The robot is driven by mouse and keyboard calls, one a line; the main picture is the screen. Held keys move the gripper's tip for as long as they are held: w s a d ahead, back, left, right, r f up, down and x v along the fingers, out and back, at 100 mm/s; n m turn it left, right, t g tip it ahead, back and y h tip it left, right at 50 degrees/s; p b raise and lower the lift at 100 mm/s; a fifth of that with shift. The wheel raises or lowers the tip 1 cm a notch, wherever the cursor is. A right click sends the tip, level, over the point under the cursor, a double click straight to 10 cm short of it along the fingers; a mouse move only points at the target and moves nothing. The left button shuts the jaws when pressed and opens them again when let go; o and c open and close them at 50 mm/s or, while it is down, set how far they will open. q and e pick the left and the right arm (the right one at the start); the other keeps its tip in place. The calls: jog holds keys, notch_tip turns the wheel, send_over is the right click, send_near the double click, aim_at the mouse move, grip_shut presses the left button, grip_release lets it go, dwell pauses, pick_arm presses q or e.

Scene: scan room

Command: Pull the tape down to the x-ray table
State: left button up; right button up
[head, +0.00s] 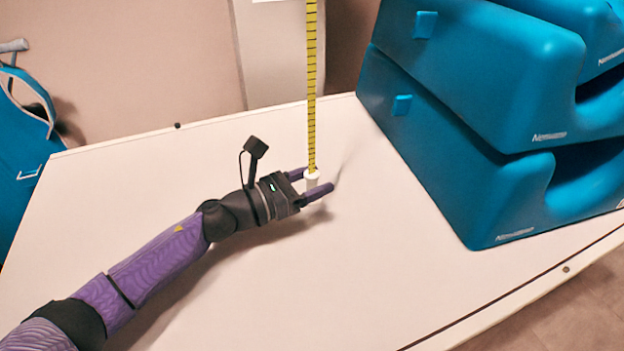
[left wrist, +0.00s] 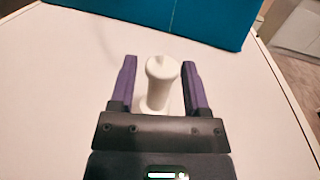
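A yellow measuring tape (head: 312,90) with black marks runs straight down from the top of the head view. It ends in a small white handle (head: 311,178), low over the white x-ray table (head: 400,270) there. My left gripper (head: 311,183) reaches in from the left, its two purple fingers on either side of the handle. The left wrist view shows the white handle (left wrist: 160,82) between the spread fingers, with a gap at the left finger. Contact at the right finger is hard to tell. The left gripper looks open. My right gripper is in neither view.
Stacked blue foam blocks (head: 455,130) stand on the table at the right; one also shows at the top of the left wrist view (left wrist: 160,18). A blue item with a grey handle (head: 22,150) is at the left edge. The near table surface is clear.

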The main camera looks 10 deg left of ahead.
pick_arm(q)
grip_shut()
dwell(0.5)
dwell(0.3)
dwell(0.4)
